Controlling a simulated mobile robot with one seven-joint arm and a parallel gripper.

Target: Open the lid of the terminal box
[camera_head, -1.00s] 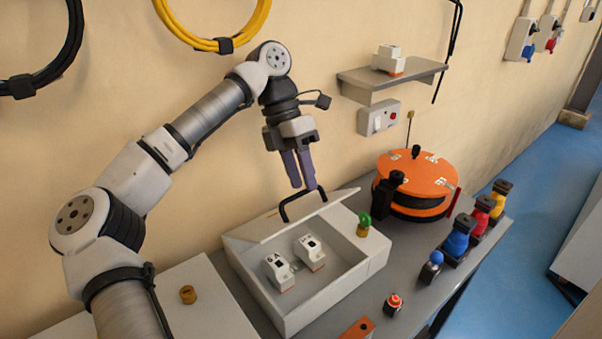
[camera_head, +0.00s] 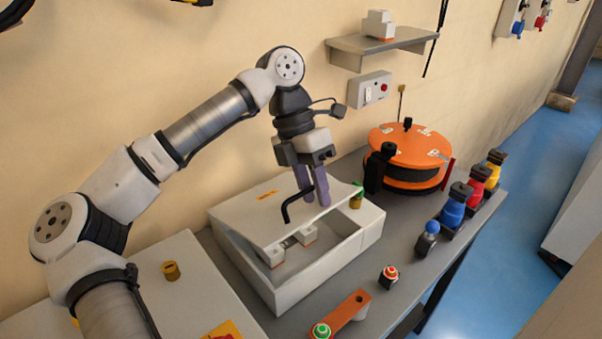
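The terminal box (camera_head: 345,262) is a pale grey open-topped box on the bench. Its lid (camera_head: 262,215) is partly open, tilted up from the back wall-side edge, with an orange label on its upper face. A black bar handle (camera_head: 288,208) stands on the lid. My gripper (camera_head: 315,202) points down with two purple fingers at the right end of the handle, overlapping it in the picture. The fingers are close together with a narrow gap; whether they clamp the bar cannot be told. White modules (camera_head: 272,256) inside are largely hidden by the lid.
A green-topped brass piece (camera_head: 356,198) stands at the box's right back corner. An orange reel (camera_head: 410,150) and black post are behind right. A red button (camera_head: 389,275) and orange bar (camera_head: 348,312) lie in front. A wall shelf (camera_head: 375,48) is above.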

